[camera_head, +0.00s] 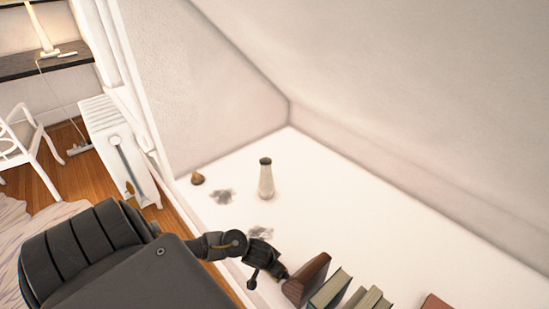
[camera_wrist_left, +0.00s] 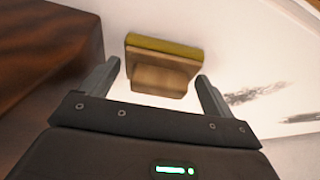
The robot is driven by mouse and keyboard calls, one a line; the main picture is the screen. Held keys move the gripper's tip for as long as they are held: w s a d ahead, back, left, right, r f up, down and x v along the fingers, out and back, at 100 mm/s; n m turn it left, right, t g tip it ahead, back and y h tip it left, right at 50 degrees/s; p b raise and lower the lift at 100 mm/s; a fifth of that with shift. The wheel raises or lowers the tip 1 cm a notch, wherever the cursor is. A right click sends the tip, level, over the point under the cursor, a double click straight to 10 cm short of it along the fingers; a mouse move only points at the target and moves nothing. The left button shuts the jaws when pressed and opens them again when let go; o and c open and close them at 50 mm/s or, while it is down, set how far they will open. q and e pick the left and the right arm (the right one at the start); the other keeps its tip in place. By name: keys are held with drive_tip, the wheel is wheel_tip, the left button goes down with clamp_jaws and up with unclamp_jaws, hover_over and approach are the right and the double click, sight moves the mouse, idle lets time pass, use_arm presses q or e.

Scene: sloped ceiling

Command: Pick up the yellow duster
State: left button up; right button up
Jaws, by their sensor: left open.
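The yellow duster (camera_wrist_left: 163,68) shows in the left wrist view as a block with a yellow strip along its top edge and a tan-brown body. It lies on the white surface ahead of my left gripper (camera_wrist_left: 158,74), between the lines of its two fingers. The fingers are spread and empty; I cannot tell how deep the duster is between them. In the head view my left gripper (camera_head: 266,279) is low over the white ledge beside a brown block, and I cannot make out the duster there. My right gripper is not in view.
The brown block (camera_head: 306,281) stands close to the gripper, with several books (camera_head: 331,288) to its right. The sloped ceiling closes in behind.

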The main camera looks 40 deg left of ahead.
use_arm(q)
drive_tip(key=shift+f, duration=0.1)
drive_tip(key=c, duration=0.8)
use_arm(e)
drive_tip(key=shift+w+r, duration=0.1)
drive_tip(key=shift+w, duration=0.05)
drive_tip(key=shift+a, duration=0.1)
use_arm(q)
drive_tip(key=shift+r, duration=0.2)
drive_tip(key=p+v, duration=0.2)
drive_tip(key=v, duration=0.1)
drive_tip(key=p+v, duration=0.1)
drive_tip(key=v, duration=0.1)
drive_tip(key=shift+w+a+r, duration=0.2)
drive_tip(key=shift+a+r, duration=0.1)
drive_tip(key=shift+s+a+r+p, duration=0.35)
drive_tip(key=shift+s+a+r, duration=0.35)
drive_tip(key=shift+s+r, duration=0.9)
drive_tip(key=shift+s+a+r+p, duration=0.35)
drive_tip(key=shift+s+a+r, duration=0.5)
drive_tip(key=shift+s, duration=1.35)
drive_tip(key=shift+s+a+r+p, duration=0.35)
drive_tip(key=shift+s+a+r, duration=0.25)
drive_tip(key=shift+s+r, duration=1)
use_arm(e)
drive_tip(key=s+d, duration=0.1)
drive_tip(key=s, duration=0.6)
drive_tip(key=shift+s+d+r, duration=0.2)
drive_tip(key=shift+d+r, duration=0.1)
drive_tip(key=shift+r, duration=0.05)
